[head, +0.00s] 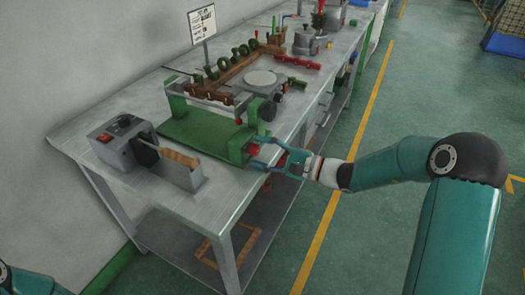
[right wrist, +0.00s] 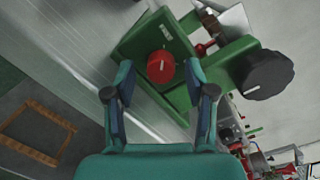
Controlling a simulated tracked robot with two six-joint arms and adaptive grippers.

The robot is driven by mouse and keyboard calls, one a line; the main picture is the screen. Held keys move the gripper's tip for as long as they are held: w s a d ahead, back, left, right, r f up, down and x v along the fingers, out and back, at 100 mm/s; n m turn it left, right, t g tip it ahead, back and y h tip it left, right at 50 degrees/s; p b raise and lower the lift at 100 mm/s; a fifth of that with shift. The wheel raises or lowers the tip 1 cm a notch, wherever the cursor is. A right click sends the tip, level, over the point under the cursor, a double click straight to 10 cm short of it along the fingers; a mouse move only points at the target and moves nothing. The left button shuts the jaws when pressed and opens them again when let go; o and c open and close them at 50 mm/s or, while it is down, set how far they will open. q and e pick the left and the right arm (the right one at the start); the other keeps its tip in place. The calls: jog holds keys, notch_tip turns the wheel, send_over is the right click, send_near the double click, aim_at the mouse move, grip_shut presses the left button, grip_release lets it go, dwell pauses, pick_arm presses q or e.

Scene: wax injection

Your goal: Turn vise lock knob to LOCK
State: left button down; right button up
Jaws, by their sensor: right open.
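The green vise (head: 200,132) stands on the workbench. In the right wrist view, a round red knob (right wrist: 161,66) sits on the end face of its green block (right wrist: 150,38). The knob bears a short pale mark, and a small label above it is too small to read. My right gripper (head: 259,152) is at the vise's near right end, and it also shows in the right wrist view (right wrist: 160,74). It is open, with a finger on either side of the red knob. I cannot tell whether the fingers touch it. My left gripper is out of view.
A grey machine with a brown-handled tool (head: 180,160) stands at the bench's near end. The workbench (head: 85,140) has bare metal at its near left.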

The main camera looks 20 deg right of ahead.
jog(key=shift+c, duration=0.2)
grip_shut()
